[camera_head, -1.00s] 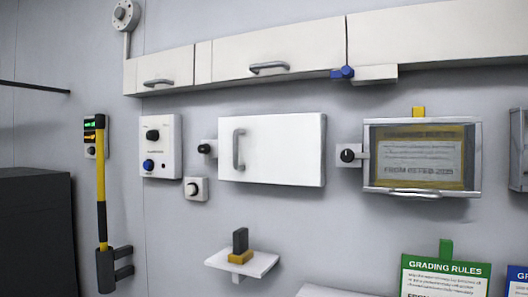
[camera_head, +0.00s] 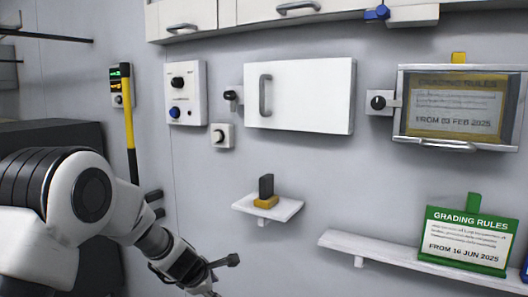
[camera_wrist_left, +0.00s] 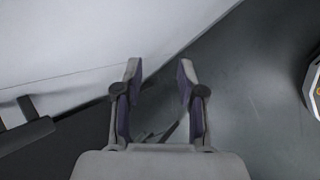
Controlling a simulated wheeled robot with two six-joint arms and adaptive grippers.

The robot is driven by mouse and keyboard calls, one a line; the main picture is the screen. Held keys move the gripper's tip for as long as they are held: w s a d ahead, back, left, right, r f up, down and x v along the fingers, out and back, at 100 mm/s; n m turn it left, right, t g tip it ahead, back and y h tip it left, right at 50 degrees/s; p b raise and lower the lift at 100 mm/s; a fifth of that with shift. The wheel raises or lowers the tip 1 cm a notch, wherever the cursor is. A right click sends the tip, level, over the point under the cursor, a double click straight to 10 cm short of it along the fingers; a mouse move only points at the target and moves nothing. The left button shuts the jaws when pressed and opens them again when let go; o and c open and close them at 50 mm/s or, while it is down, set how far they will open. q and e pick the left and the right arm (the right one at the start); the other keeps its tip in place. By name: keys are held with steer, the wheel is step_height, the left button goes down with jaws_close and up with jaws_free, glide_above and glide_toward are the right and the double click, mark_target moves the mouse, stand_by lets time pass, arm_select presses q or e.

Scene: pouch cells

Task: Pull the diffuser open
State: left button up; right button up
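No part is labelled as the diffuser, and I cannot tell which panel it is. A white box-like panel (camera_head: 310,96) with a grey vertical handle (camera_head: 265,96) at its left sits on the wall and looks shut. To its right is a framed panel (camera_head: 400,108) with a see-through front, a dated sign behind it and a bar handle (camera_head: 446,145) along its bottom edge. My left gripper (camera_head: 213,272) is low in the head view, well below both panels. In the left wrist view its fingers (camera_wrist_left: 160,72) are apart with nothing between them. My right gripper is not in view.
A small shelf (camera_head: 285,211) with a black and yellow block (camera_head: 266,190) juts out above my left gripper. A long shelf (camera_head: 385,254) holds a green sign (camera_head: 467,237). Control boxes (camera_head: 187,108) and a yellow bar (camera_head: 129,130) are at left. Cabinets (camera_head: 345,8) run above.

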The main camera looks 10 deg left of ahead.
arm_select(q)
steer(key=w+d+r+n+t+h, duration=0.2)
steer(key=w+r, duration=0.1)
steer(key=r, duration=0.9)
steer(key=w+d+r+n+t+h, duration=0.2)
steer(key=w+r+n, duration=0.1)
steer(key=r, duration=0.9)
steer(key=n+t+h+p, duration=0.1)
steer(key=n+t+h, duration=0.1)
steer(key=t+h, duration=0.2)
glide_toward(262, 108)
step_height(262, 108, up, 4)
steer(key=w+d, duration=0.1)
steer(key=w, duration=0.2)
steer(key=p+x, duration=0.3)
steer(key=x, duration=0.3)
steer(key=shift+w+d+f, duration=0.15)
steer(key=shift+w+d, duration=0.1)
steer(key=shift+w, duration=0.05)
steer(key=shift+w+d+f, duration=0.1)
steer(key=shift+w+d, duration=0.2)
steer(key=shift+a, duration=0.1)
jaws_close()
